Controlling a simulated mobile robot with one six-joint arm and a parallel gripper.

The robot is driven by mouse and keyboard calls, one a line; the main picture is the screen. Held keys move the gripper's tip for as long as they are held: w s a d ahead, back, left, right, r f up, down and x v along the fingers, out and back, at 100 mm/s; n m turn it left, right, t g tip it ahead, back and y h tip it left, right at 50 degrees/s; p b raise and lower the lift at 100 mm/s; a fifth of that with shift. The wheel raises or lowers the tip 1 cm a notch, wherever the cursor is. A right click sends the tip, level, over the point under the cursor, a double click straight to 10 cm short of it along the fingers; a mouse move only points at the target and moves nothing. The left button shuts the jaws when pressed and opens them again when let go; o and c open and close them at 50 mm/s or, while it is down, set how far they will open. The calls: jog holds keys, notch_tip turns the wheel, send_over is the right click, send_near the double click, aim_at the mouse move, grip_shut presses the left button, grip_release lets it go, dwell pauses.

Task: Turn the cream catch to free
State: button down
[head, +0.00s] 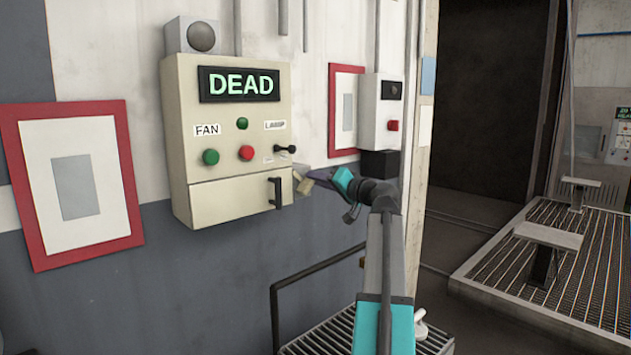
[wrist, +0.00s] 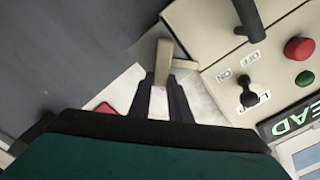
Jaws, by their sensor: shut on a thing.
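The cream catch (wrist: 162,62) is a small bar standing out at the right side of the cream control box, and it shows in the head view as a small pale piece (head: 305,186). My gripper (wrist: 162,88) has its two dark fingers on either side of the bar and is shut on it. In the head view my gripper (head: 313,181) reaches the box from the right. The catch's base is partly hidden by the fingers, and no mark for its setting can be read.
The cream control box (head: 222,203) has a display reading DEAD (head: 241,85), green and red buttons, a black lamp switch (head: 285,149) and a black handle (head: 275,193) close to the catch. A white box (head: 380,110) hangs to the right. A dark railing (head: 320,270) stands below.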

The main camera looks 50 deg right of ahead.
jog(key=m, duration=0.3)
jog(key=f+m+p, duration=0.1)
jog(key=m, duration=0.2)
jog(key=m+p, duration=0.1)
jog(key=m, duration=0.1)
jog(key=shift+d+f+m, duration=0.4)
jog(key=c, duration=1.6)
grip_release()
jog(key=shift+c, duration=0.2)
jog(key=shift+s, duration=0.15)
jog(key=s+a+b, duration=0.1)
jog(key=s+b, duration=0.1)
jog(key=s, duration=1.1)
jog(key=shift+s, duration=0.35)
